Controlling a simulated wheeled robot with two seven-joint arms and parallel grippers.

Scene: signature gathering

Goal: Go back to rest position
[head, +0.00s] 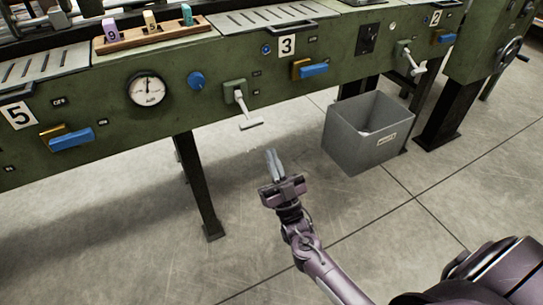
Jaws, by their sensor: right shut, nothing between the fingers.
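My right gripper (273,165) is shut and empty. It is held out in front of the green machine, over the grey floor, with its fingers pointing toward the machine. It appears apart from the white-handled lever (241,103) above it in the picture and from the grey bin to its right. My left gripper is not in the head view.
The green machine (200,113) spans the back, with a gauge (148,89), blue-handled switches (313,71) and a wooden rack (150,36) of coloured numbered blocks on top. A grey bin (358,150) stands on the floor. Black legs (200,190) support the machine. Floor (120,240) at left is clear.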

